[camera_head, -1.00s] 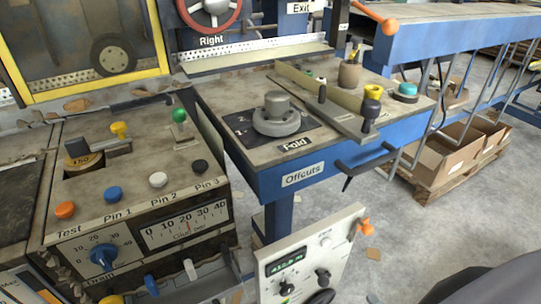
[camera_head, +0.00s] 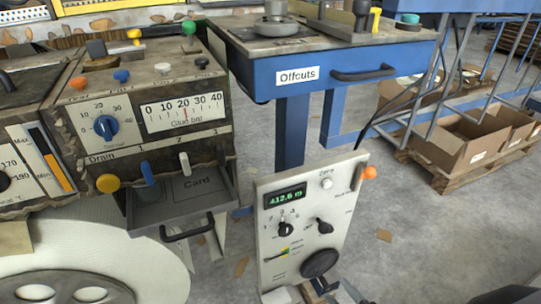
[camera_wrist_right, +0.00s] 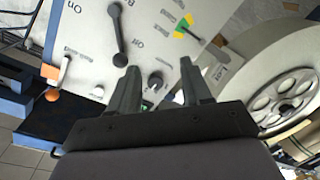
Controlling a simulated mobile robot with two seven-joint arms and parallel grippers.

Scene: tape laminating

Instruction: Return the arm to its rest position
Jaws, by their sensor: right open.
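My right gripper (camera_wrist_right: 160,75) shows in the right wrist view with its two dark fingers apart and nothing between them. Beyond the fingers is a pale control panel with a black lever (camera_wrist_right: 118,35) and a green and yellow selector (camera_wrist_right: 186,25). I cannot tell the exact gap between fingertips and panel. In the head view the counter panel (camera_head: 340,205) stands upright at lower centre. A dark grey part of my own shows at the bottom right edge. My left gripper is in neither view.
A glue machine (camera_head: 185,85) with knobs and an open card drawer (camera_head: 150,212) stands left. A large pale reel (camera_head: 150,265) is at lower left. The blue offcuts table (camera_head: 360,55) is behind. Cardboard boxes (camera_head: 450,150) sit on a pallet at right. Grey floor is open between.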

